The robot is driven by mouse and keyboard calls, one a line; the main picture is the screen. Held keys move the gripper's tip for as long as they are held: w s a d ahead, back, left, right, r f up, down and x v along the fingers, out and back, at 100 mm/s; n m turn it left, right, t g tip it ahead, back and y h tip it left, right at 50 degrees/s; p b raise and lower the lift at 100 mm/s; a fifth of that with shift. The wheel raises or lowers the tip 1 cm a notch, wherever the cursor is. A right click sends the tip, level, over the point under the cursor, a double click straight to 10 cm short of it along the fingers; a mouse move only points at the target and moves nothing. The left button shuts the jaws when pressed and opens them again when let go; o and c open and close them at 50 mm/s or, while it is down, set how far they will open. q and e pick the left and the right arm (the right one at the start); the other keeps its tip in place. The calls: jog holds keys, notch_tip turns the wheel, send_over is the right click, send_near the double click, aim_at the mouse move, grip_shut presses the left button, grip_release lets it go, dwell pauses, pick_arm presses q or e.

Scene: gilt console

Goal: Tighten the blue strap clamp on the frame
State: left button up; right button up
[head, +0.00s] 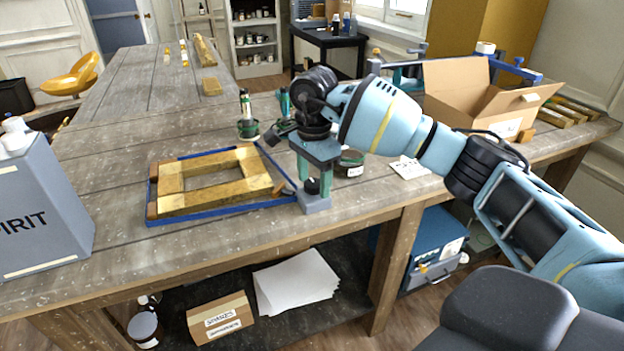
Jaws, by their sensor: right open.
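The wooden frame (175,203) lies flat on the workbench, its light wood pieces forming a rectangle with an open middle. The blue strap (222,209) runs around its outside. The clamp's grey-blue body (314,204) sits at the frame's right front corner, with a dark knob (313,186) on top. My right gripper (314,188) points down over the clamp body. It is open, with its two teal fingers to either side of the knob. Whether the fingers touch the knob cannot be told. My left gripper is not in view.
A grey can marked "SPIRIT" (38,205) stands at the left edge. A small green-labelled bottle (246,108) stands behind the frame. A dark round tin (350,164) and white card (409,168) lie right of the gripper. An open cardboard box (470,95) is farther right.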

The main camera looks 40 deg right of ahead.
jog(key=shift+c, duration=0.2)
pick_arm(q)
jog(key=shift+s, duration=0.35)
pick_arm(e)
jog(key=shift+r, duration=0.1)
jog(key=c, duration=1)
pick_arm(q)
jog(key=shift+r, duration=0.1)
pick_arm(e)
jog(key=shift+o, duration=0.2)
